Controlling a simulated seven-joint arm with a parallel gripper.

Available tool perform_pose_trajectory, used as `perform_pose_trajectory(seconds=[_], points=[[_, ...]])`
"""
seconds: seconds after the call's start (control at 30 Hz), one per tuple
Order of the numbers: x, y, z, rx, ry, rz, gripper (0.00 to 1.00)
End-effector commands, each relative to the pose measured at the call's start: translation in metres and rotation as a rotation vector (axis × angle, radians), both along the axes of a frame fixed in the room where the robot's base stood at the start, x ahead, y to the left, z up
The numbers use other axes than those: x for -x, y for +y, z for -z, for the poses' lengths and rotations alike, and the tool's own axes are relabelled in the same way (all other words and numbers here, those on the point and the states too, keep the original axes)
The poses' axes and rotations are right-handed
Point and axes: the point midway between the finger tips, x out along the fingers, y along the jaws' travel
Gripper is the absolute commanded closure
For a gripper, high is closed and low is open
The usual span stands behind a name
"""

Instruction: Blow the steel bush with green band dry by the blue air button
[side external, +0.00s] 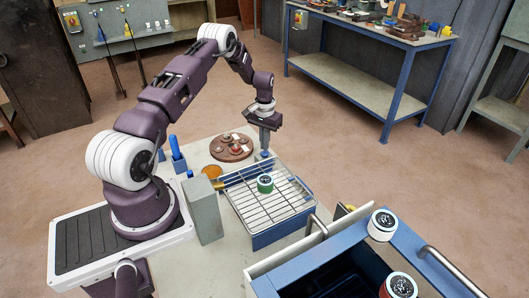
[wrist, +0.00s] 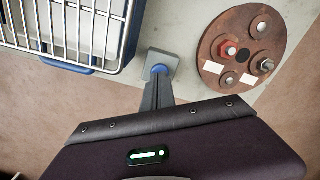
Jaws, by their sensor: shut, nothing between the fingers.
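The steel bush with the green band (side external: 265,184) stands on the wire rack (side external: 245,205) of a blue tray; it is outside the wrist view. The blue air button (wrist: 160,69) sits on a small grey box just off the rack's corner. It also shows in the side view (side external: 264,154) under my fingertips. My gripper (side external: 265,148) is shut and empty, pointing down at the button. In the wrist view my fingertips (wrist: 159,78) overlap the button's edge. I cannot tell whether they touch or press it.
A round brown plate (side external: 232,148) with bolts and discs lies beside the button. A grey block (side external: 203,210), an orange dish (side external: 211,171) and blue upright items (side external: 177,155) stand near my arm.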

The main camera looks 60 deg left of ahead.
Motion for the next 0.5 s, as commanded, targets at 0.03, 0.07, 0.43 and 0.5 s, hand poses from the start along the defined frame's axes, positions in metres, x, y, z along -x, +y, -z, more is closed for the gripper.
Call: perform_pose_trajectory(seconds=[0.03,0.07,0.43,0.5], points=[[0.0001,0.0,0.0009,0.0,0.0,0.0,1.0],[0.0001,0.0,0.0016,0.0,0.0,0.0,1.0],[-0.0002,0.0001,0.0089,0.0,0.0,0.0,1.0],[-0.0002,0.0001,0.0103,0.0,0.0,0.0,1.0]])
